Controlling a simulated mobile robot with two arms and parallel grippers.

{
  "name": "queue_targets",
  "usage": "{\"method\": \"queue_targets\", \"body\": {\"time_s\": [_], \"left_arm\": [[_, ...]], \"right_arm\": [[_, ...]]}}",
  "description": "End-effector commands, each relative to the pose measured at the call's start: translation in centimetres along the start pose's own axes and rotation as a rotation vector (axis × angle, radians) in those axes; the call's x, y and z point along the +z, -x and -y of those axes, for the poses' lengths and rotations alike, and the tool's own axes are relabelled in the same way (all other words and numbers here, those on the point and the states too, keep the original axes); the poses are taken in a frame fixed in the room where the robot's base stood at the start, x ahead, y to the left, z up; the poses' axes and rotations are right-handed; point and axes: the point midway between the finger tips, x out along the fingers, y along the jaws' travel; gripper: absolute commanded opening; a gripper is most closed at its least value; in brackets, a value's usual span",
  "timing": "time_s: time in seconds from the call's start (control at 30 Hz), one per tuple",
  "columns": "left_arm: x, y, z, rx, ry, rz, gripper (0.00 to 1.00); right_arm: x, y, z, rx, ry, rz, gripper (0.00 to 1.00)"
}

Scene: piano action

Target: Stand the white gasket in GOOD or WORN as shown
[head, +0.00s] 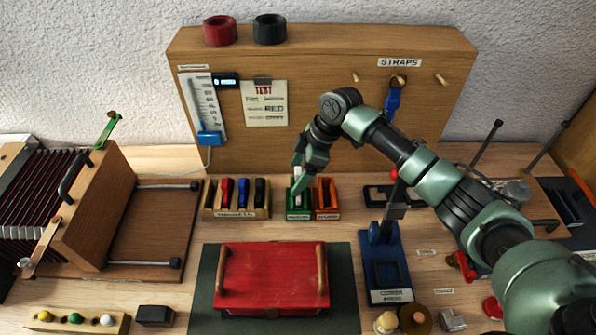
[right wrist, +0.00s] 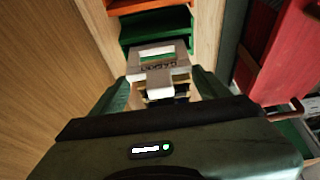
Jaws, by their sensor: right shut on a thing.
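My right gripper (head: 299,190) is shut on the white gasket (right wrist: 153,54), a flat light frame with an opening and a tab toward the jaws. The gasket is mostly hidden by the fingers in the head view. The gripper is over the green holder (head: 298,214), which stands side by side with the orange holder (head: 328,214). In the right wrist view the gasket is at the green holder (right wrist: 150,30), with the orange holder (right wrist: 150,4) beyond. I cannot tell whether the gasket touches the green holder. The holder labels are too small to read surely. My left gripper is out of view.
A wooden rack (head: 236,212) with colored pieces stands left of the holders. A red lidded box (head: 272,277) lies on a dark mat in front. A blue press (head: 388,265) stands to the right. A wooden panel (head: 330,140) rises behind.

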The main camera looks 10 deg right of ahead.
Motion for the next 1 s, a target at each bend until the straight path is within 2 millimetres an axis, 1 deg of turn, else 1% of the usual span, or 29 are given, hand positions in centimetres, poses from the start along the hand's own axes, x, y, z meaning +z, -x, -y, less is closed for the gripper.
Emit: {"method": "queue_targets", "body": {"time_s": [0.3, 0.8, 1.0], "left_arm": [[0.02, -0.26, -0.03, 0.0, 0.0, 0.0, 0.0], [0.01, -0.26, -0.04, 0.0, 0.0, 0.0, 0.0], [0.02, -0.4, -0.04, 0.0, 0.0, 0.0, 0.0]], "right_arm": [[0.29, -0.75, 0.02, 0.0, 0.0, 0.0, 0.36], [0.3, -0.79, 0.02, 0.0, 0.0, -0.001, 0.36], [0.43, -1.12, 0.03, 0.0, 0.0, -0.001, 0.36]]}}
